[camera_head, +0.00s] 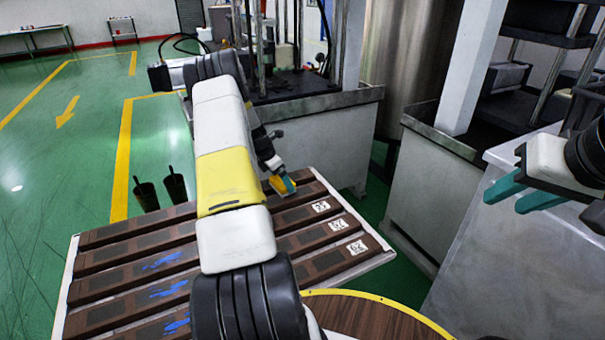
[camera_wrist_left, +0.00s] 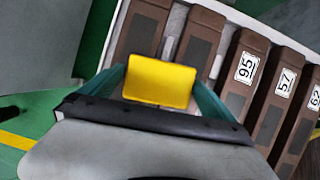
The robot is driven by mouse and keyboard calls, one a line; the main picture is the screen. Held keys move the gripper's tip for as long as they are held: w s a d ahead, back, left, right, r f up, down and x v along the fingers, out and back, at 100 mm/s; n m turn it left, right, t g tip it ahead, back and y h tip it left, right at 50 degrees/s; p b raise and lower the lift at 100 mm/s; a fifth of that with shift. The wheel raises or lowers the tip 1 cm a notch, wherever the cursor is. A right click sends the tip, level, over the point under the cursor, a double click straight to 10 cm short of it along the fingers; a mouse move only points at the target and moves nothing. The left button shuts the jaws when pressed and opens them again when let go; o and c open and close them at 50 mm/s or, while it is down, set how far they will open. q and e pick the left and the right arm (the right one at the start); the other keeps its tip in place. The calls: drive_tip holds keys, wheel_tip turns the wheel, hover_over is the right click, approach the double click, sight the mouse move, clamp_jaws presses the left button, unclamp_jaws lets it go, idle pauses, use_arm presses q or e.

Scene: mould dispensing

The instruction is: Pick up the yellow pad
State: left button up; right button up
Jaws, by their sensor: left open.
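The yellow pad (camera_wrist_left: 160,80) shows in the left wrist view as a flat yellow rectangle between the two teal fingers of my left gripper (camera_wrist_left: 160,92). The left fingers are open, one on each side of the pad. My right gripper (camera_head: 521,196) is open and empty at the right, over a grey surface.
Brown bars with white number labels (camera_head: 357,247) lie side by side on a white-edged rack (camera_head: 66,278). Grey machine bases (camera_head: 335,135) stand behind and right. Two dark posts (camera_head: 146,196) stand left of my left arm. A round wooden table (camera_head: 375,318) is at the bottom.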

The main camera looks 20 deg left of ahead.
use_arm(q)
drive_tip(key=shift+w+d+f, duration=0.1)
drive_tip(key=shift+w+f, duration=0.05)
drive_tip(key=shift+f, duration=0.45)
drive_tip(key=c, duration=1.1)
drive_tip(key=shift+c, duration=0.2)
drive_tip(key=shift+r, duration=0.15)
drive_tip(key=shift+r, duration=0.65)
drive_tip(key=shift+s+d+r, duration=0.1)
drive_tip(key=shift+s+r, duration=0.1)
drive_tip(key=shift+r, duration=0.4)
drive_tip(key=shift+s+r, duration=0.15)
drive_tip(key=shift+r, duration=0.4)
drive_tip(key=s+d, duration=0.1)
drive_tip(key=s, duration=0.3)
drive_tip(key=s+d, duration=0.2)
drive_tip(key=s, duration=0.3)
drive_tip(key=s+d+r, duration=0.1)
drive_tip(key=s+d, duration=0.1)
drive_tip(key=s, duration=0.3)
drive_tip(key=shift+s+r, duration=0.1)
drive_tip(key=shift+s, duration=0.1)
